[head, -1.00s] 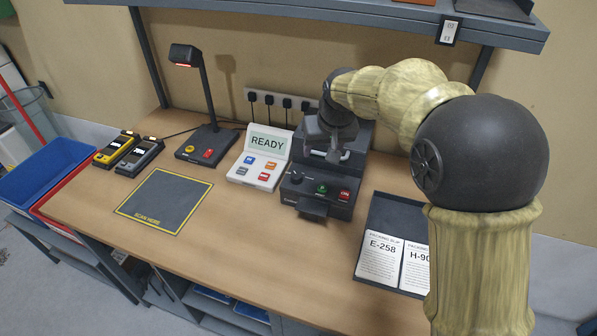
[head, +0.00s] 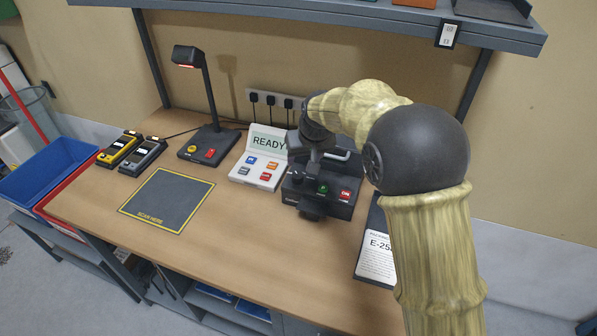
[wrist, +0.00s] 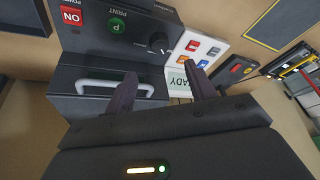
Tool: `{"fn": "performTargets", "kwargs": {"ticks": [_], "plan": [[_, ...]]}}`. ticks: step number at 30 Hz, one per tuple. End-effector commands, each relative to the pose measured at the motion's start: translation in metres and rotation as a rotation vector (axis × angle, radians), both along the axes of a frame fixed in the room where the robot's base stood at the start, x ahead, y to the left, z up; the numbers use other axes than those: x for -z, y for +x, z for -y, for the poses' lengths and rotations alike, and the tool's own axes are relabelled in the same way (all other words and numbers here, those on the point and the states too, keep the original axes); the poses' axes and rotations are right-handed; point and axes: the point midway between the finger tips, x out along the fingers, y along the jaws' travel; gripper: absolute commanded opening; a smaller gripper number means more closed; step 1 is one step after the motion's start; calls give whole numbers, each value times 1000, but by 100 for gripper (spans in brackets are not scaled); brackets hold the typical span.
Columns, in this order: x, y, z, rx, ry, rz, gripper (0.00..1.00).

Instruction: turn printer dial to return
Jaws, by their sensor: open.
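The dark label printer (head: 333,208) stands at the back of the bench. Its front panel carries a dark round dial (wrist: 158,42), a green PRINT button (wrist: 117,25) and a red power button (wrist: 71,17). In the wrist view the printer appears upside down, and the dial shows clear of my fingers. Its setting label is too small to read. My gripper (wrist: 162,72) is open and empty, with its two dark fingers pointing toward the dial side of the panel. In the head view my gripper (head: 311,168) hangs over the printer's left part, close to the dial and partly covering it.
A white console (head: 259,170) reading READY stands just left of the printer. A grey handle (wrist: 115,88) rises on the printer's top. A tray with packing slips (head: 376,259) lies at right, partly behind my arm. The scan mat (head: 168,198) and bench front are clear.

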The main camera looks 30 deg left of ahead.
Motion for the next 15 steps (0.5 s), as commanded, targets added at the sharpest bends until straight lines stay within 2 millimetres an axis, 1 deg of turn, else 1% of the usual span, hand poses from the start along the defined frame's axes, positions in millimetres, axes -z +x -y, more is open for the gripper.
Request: {"fn": "performTargets", "kwargs": {"ticks": [3, 15], "plan": [[20, 5, -6, -1, -3, -3, 55], [81, 23, -25, 0, -2, -1, 55]]}}
